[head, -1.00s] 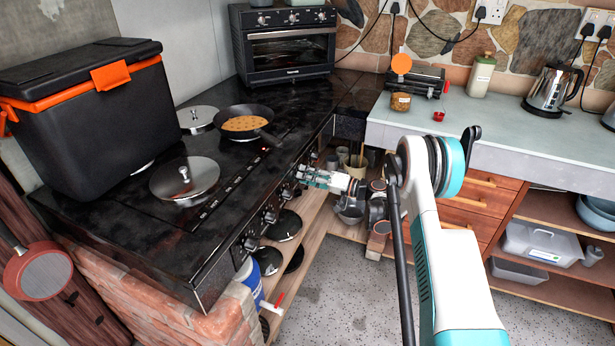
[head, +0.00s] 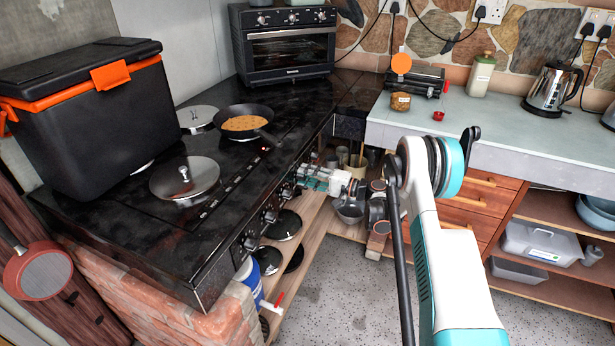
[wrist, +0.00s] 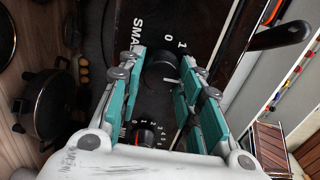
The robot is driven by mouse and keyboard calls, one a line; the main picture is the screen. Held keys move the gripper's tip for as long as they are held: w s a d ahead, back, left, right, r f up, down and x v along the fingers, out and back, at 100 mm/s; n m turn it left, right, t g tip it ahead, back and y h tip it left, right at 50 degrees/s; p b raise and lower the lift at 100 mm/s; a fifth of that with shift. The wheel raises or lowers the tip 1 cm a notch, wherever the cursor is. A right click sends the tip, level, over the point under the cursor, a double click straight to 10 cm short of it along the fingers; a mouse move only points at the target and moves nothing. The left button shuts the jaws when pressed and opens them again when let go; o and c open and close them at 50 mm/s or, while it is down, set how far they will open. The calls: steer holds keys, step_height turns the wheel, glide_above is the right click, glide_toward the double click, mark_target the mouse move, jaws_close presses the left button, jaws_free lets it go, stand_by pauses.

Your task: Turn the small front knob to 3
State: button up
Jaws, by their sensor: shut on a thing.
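A dark round knob (wrist: 160,70) shows in the wrist view on the black stove front, near a "SMA…" label and the figures 0 and 1. My gripper (wrist: 158,72) is shut on it, with one teal-padded finger on each side. A light mark shows at the knob's lower edge; I cannot tell exactly which figure it points to. In the head view my gripper (head: 304,172) is at the far part of the stove front, and it hides the held knob.
Another knob (wrist: 146,134) with a red mark and its own figures lies nearby. Shelves with pots are below; floor (head: 340,290) is free in front.

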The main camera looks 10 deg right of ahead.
stand_by(0.3)
steer(key=o, duration=1.1)
steer(key=shift+c, duration=0.2)
steer(key=shift+d, duration=0.1)
steer(key=v, duration=1.2)
steer(key=shift+w, duration=0.1)
